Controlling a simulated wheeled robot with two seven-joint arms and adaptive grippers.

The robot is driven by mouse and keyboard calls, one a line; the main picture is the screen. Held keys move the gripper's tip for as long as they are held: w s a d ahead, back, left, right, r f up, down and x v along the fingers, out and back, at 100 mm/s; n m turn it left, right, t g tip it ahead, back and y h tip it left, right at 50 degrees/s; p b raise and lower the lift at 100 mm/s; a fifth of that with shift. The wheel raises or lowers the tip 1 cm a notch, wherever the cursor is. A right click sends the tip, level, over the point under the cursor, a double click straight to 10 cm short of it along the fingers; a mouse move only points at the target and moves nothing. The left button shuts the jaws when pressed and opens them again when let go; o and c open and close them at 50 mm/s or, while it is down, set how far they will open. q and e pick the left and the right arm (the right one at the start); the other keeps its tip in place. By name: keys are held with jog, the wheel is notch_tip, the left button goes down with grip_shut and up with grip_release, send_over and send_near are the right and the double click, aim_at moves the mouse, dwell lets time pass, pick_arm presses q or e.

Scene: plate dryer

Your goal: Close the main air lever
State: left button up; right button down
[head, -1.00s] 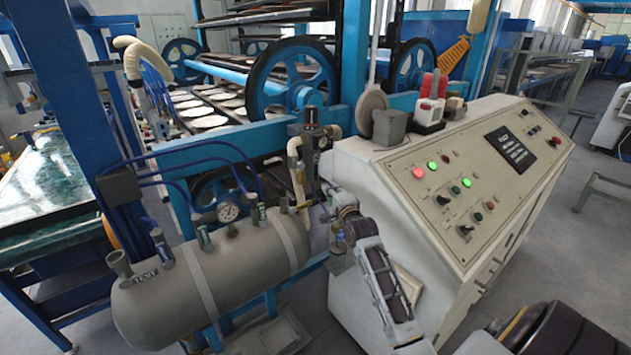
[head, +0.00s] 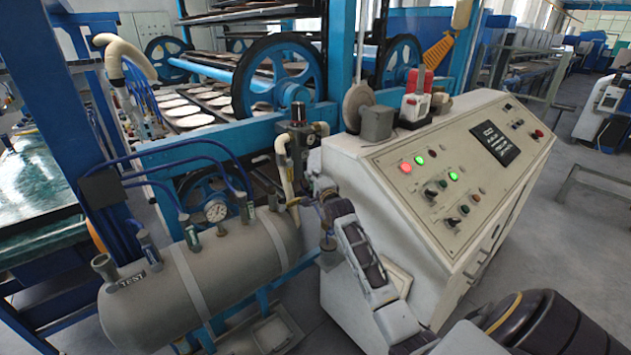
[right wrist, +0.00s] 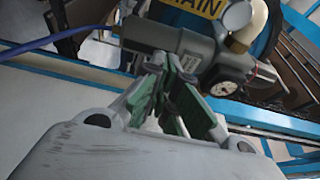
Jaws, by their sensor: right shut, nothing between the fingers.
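My right gripper (head: 318,192) is at the air fittings between the grey tank (head: 258,245) and the cream control cabinet (head: 345,180). Its fingers are small and partly hidden in the head view. In the right wrist view the gripper (right wrist: 172,64) is shut and empty, its green-grey fingers pointing at a grey cylindrical valve body (right wrist: 165,38). A yellow label (right wrist: 202,5) reading MAIN is just above this body. I cannot clearly make out the lever, or whether the fingertips touch the body. My left gripper is not in view.
A black regulator (head: 299,143) and a cream hose (head: 284,165) rise behind my right gripper. The tank carries a round gauge (head: 216,211) and blue hoses. The cabinet's sloped panel (head: 465,165) is close on the right. Blue frames stand behind.

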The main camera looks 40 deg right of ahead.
aim_at(290, 171)
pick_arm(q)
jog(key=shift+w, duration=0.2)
pick_arm(e)
jog(key=shift+w+a, duration=1.35)
jog(key=shift+a, duration=0.25)
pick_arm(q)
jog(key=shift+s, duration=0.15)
